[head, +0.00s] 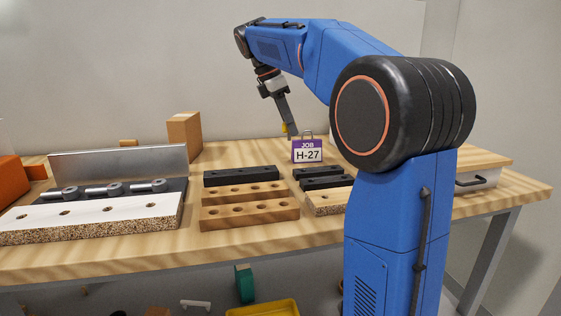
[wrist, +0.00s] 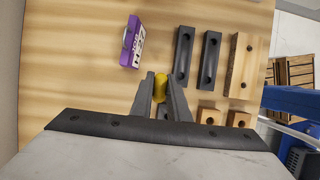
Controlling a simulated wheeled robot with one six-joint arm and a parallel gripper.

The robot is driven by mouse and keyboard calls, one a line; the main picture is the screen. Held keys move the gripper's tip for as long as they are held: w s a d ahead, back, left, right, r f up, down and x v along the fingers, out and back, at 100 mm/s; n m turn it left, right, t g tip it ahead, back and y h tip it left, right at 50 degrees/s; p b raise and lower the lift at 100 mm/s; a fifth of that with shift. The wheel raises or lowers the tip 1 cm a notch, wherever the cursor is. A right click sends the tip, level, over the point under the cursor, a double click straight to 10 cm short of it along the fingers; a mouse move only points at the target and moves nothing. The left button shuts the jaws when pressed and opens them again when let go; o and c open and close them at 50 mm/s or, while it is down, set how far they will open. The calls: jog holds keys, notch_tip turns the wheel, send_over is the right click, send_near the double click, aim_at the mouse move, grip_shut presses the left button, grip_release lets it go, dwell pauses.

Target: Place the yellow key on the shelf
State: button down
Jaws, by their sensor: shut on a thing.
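The yellow key (wrist: 160,81) is pinched between the fingertips of my gripper (wrist: 159,92) in the wrist view. Only a small rounded yellow part shows, and the fingers hide the rest. In the head view, the yellow key (head: 285,128) shows as a small spot beside the fingertips of my gripper (head: 291,130), which points down over the back of the workbench, close to the purple job sign. I cannot clearly identify the shelf; a dark area with objects shows under the bench.
The purple and white H-27 sign (head: 307,151) stands near the gripper. Black holed blocks (head: 241,176) and wooden holed blocks (head: 250,211) lie in front. A wooden block (head: 184,136) stands behind. A yellow tray (head: 262,309) and green object (head: 244,284) are below the bench.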

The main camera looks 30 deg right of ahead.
jog(key=shift+f, duration=4.8)
jog(key=shift+f, duration=0.1)
jog(key=c, duration=1.7)
grip_release()
